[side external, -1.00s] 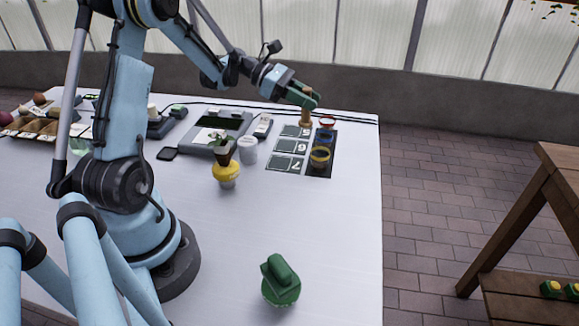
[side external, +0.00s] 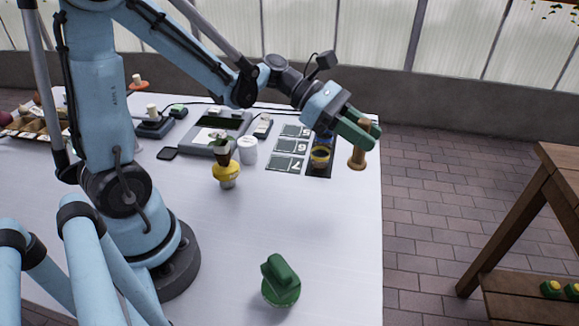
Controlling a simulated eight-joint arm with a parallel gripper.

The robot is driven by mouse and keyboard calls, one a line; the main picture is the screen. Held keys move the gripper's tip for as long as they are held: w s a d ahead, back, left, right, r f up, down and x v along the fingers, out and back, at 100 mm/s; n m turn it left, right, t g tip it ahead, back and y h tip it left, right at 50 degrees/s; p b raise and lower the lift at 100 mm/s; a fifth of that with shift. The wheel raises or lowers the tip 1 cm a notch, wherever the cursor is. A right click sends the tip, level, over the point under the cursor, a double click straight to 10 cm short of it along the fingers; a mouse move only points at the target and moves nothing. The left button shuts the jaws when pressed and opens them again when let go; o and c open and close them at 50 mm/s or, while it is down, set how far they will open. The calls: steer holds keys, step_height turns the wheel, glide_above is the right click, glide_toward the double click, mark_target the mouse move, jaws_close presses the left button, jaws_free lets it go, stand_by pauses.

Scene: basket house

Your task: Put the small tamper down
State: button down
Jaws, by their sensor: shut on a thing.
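The small tamper (side external: 358,157) is a tan wooden piece with a narrow handle and a wider round foot. My gripper (side external: 362,130) has green fingers shut around its handle. The tamper hangs roughly upright near the table's right edge, to the right of the numbered card board. Its foot seems to be above the table, though the exact height is hard to tell. My gripper hides part of the board's far right corner.
A green object (side external: 280,281) sits at the front. The table's (side external: 300,225) front right is clear.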

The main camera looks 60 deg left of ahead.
steer(key=s+d+m, duration=0.1)
steer(key=s+d, duration=0.2)
steer(key=d, duration=0.3)
steer(key=shift+g+h, duration=0.4)
steer(key=shift+g, duration=0.2)
steer(key=shift+w+a+f, duration=1.05)
steer(key=shift+a+f, duration=0.5)
steer(key=shift+f, duration=0.35)
steer(key=shift+w+a+f, duration=1.1)
steer(key=shift+a+f, duration=0.45)
steer(key=shift+f, duration=0.3)
steer(key=shift+w+a+f, duration=1.05)
steer(key=shift+a+f, duration=0.5)
steer(key=shift+f, duration=0.35)
steer(key=shift+f, duration=0.1)
steer(key=c, duration=0.9)
jaws_free()
